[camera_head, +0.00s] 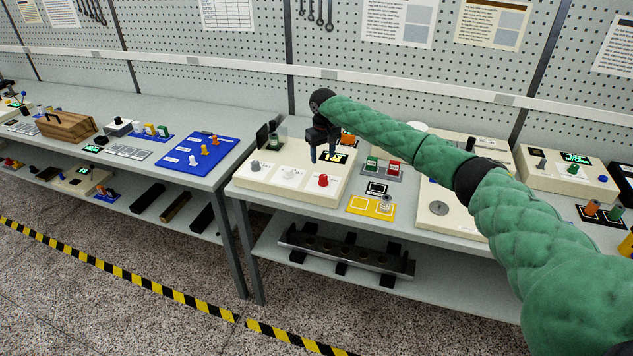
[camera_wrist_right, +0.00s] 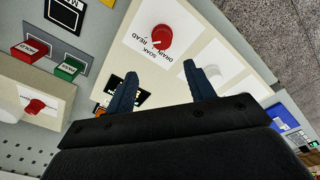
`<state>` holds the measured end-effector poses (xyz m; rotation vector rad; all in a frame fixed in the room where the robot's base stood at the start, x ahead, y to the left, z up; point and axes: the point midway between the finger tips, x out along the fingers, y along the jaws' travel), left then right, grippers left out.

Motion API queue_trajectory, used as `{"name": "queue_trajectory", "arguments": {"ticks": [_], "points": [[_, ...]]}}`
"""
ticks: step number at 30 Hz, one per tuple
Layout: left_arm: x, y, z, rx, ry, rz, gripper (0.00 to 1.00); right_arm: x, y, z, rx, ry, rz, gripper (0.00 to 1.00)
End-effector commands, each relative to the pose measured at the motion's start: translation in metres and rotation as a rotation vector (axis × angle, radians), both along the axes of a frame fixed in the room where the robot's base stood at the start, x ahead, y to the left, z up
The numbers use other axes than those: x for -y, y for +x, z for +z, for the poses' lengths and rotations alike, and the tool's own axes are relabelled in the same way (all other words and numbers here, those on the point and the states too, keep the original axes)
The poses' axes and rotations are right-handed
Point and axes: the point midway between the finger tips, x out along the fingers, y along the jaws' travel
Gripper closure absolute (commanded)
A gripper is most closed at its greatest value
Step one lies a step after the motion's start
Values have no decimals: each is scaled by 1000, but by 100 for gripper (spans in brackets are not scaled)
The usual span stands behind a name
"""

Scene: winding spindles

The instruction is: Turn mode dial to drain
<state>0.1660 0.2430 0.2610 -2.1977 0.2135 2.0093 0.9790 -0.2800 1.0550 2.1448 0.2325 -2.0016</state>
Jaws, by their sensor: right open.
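The red mode dial (camera_head: 323,181) sits at the front right of a cream control box (camera_head: 250,183). In the right wrist view the dial (camera_wrist_right: 163,36) is seen from above, with black printed words around it, among them SOAK and DRAIN. A pale mark on the dial lies on its side nearest the words; its exact setting is too small to tell. My right gripper (camera_head: 323,154) is open and empty above the box, behind the dial. In the wrist view its fingertips (camera_wrist_right: 158,80) are spread apart and clear of the dial. My left gripper is not in view.
The box also has a grey knob (camera_head: 255,166), a white knob (camera_head: 289,173) and a small display. Green and red buttons (camera_head: 382,166) and a yellow plate (camera_head: 371,206) stand to its right. A gap separates this bench from the left one.

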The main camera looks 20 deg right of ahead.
Motion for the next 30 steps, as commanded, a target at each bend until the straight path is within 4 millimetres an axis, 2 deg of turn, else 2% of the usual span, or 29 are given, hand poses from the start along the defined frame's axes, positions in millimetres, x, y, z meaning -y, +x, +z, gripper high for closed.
{"name": "queue_trajectory", "arguments": {"ticks": [3, 8, 22, 30], "points": [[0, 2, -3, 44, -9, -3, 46, 0, -9, -5, -59, 20, -46, 46], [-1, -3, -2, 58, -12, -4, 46, 0, -12, -10, -76, 24, -64, 46], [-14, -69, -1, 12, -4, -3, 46, -1, -12, -65, -74, 22, -63, 46], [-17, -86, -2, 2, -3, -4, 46, 0, -12, -83, -72, 24, -62, 46]]}}
